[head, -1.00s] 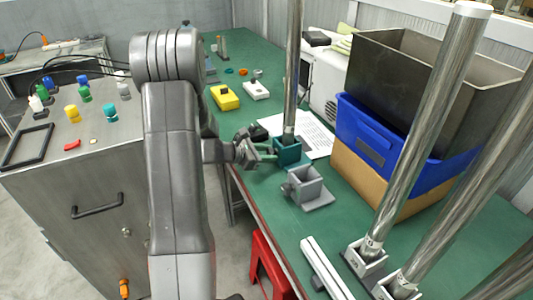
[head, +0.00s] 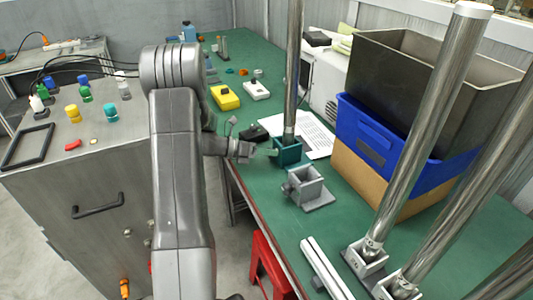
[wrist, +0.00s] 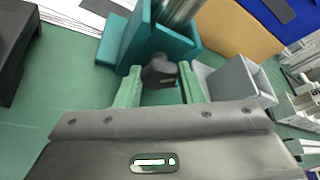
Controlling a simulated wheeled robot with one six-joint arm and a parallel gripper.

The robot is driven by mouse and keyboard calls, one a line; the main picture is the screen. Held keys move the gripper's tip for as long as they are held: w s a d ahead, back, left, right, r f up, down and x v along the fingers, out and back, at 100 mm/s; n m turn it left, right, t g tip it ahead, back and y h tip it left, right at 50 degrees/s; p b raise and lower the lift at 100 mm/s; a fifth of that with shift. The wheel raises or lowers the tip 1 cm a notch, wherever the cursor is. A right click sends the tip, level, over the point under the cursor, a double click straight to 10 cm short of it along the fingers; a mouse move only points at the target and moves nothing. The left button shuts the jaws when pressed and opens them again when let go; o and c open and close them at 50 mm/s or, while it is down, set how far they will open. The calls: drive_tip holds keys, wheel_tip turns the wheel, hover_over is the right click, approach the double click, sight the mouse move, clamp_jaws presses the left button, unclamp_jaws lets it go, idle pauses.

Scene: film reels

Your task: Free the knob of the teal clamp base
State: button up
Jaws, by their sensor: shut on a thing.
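The teal clamp base (head: 287,151) stands on the green table with an upright metal pole in it. It also shows at the top of the wrist view (wrist: 135,40), open at its top. Its dark knob (wrist: 160,70) sticks out from the side facing me. My gripper (wrist: 161,82) has its pale green fingers on either side of the knob, shut on it. In the head view my gripper (head: 264,152) reaches the base from the left, and the knob is too small to make out there.
A grey clamp base (head: 307,188) stands close by, just right of my fingers in the wrist view (wrist: 236,80). A black object (head: 255,134) and a white paper (head: 312,135) lie behind. A blue crate (head: 375,140) stands right. Shiny poles (head: 430,125) lean at the right.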

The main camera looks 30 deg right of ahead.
drive_tip(key=n+g, duration=0.1)
drive_tip(key=n, duration=0.1)
drive_tip(key=n+g+b, duration=0.1)
drive_tip(key=n, duration=0.1)
drive_tip(key=shift+w+f+n+h, duration=0.15)
drive_tip(key=shift+n+h, duration=0.15)
drive_tip(key=shift+h, duration=0.1)
idle(0.4)
drive_tip(key=o, duration=1)
drive_tip(key=o, duration=0.4)
drive_tip(key=r, duration=0.6)
drive_tip(key=shift+w+d, duration=0.1)
drive_tip(key=shift+w, duration=0.15)
drive_tip(key=r, duration=0.3)
drive_tip(key=shift+s+r, duration=0.1)
drive_tip(key=shift+s, duration=0.3)
drive_tip(key=c, duration=0.4)
drive_tip(key=shift+w+r, duration=0.1)
drive_tip(key=shift+r, duration=0.4)
